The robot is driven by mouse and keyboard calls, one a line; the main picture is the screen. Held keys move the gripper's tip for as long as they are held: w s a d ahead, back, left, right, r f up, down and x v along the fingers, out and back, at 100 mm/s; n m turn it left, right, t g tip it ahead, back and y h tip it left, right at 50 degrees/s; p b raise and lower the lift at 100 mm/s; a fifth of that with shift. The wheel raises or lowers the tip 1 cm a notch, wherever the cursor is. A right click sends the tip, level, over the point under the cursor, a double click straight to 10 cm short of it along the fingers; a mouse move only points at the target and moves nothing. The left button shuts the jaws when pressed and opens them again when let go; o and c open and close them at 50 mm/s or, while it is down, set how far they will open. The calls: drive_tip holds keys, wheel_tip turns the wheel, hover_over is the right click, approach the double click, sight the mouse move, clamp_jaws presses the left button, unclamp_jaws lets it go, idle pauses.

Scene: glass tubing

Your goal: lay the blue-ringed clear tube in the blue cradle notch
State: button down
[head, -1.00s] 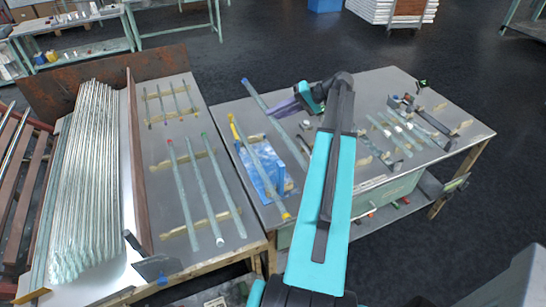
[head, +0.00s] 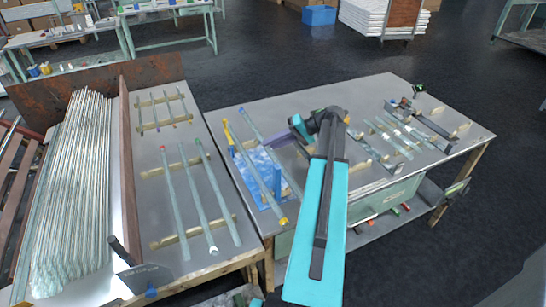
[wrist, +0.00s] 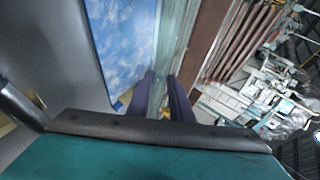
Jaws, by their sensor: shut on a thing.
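The blue cradle (head: 262,163) has a mottled blue-and-white base with blue uprights, and a yellow-ended tube (head: 256,171) lies across it. My gripper (head: 288,139) is shut on a clear tube (head: 264,137), which slants just right of the cradle and roughly parallel to the yellow-ended tube. In the wrist view, the purple fingers (wrist: 163,92) close around this tube (wrist: 172,40), with the mottled blue base (wrist: 125,40) to its left. The tube's blue ring is too small to make out now. My arm hides part of the table near the tube's lower end.
To the right on the same table, several short tubes (head: 388,135) lie on wooden strips near clamp-like fixtures (head: 435,124). The left table holds tubes on wooden rests (head: 195,232) and a large bundle of glass tubing (head: 70,200).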

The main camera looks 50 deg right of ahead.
drive_tip(key=shift+f+b, duration=1.15)
drive_tip(key=shift+f, duration=1.45)
drive_tip(key=shift+f+b, duration=0.35)
drive_tip(key=shift+f, duration=0.1)
drive_tip(key=c, duration=1.6)
unclamp_jaws()
drive_tip(key=shift+r, duration=0.25)
